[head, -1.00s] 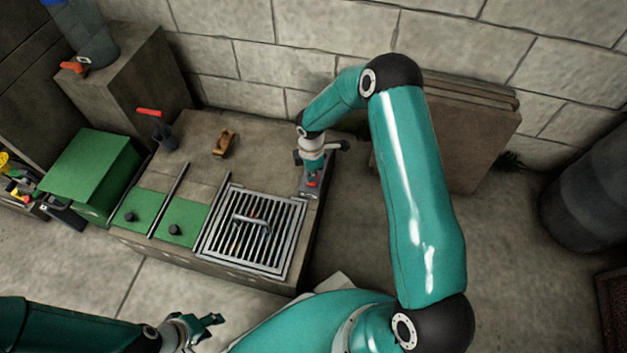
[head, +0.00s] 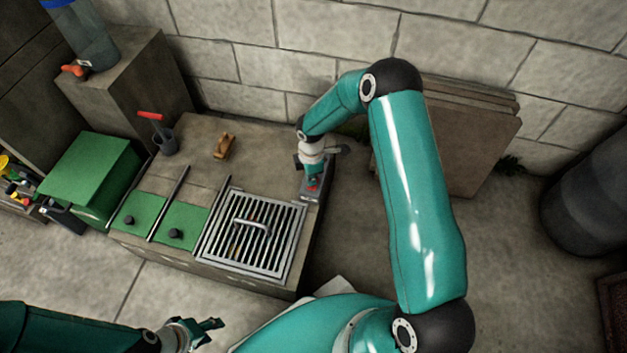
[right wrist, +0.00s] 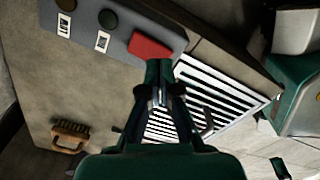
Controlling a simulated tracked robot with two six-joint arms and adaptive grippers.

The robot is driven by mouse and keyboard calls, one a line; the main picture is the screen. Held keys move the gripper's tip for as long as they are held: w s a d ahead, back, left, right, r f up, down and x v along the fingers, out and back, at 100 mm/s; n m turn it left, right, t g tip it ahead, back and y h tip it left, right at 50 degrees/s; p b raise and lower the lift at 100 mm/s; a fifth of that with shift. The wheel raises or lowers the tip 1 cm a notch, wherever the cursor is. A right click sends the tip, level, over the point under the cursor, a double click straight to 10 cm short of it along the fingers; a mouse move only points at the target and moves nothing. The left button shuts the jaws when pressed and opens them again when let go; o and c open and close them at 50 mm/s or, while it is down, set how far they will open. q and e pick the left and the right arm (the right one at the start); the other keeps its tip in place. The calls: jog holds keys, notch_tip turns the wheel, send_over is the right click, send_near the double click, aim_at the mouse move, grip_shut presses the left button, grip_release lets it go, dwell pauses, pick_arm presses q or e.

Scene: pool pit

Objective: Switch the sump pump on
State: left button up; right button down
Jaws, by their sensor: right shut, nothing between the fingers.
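A small grey control box (head: 312,194) sits at the right end of the concrete block, beside the grate. In the right wrist view its grey face (right wrist: 125,38) carries a red block-shaped part (right wrist: 150,47), a dark green round button (right wrist: 108,18), a brownish round button (right wrist: 66,4) and two white labels. My right gripper (right wrist: 158,96) is shut and empty, its fingertips close to the red part; I cannot tell whether they touch. In the head view the right gripper (head: 313,176) is above the box and hides part of it. My left gripper (head: 210,330) looks open and empty at the bottom.
A metal grate (head: 254,233) with a handle lies left of the box, with two green plates beyond it. Boards (head: 465,140) lean on the wall at right.

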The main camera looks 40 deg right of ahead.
jog(key=shift+f+b, duration=0.95)
jog(key=shift+f, duration=0.25)
dwell(0.9)
jog(key=shift+r, duration=0.1)
jog(key=shift+r+p, duration=2.6)
jog(key=shift+r, duration=0.85)
jog(key=shift+a, duration=0.1)
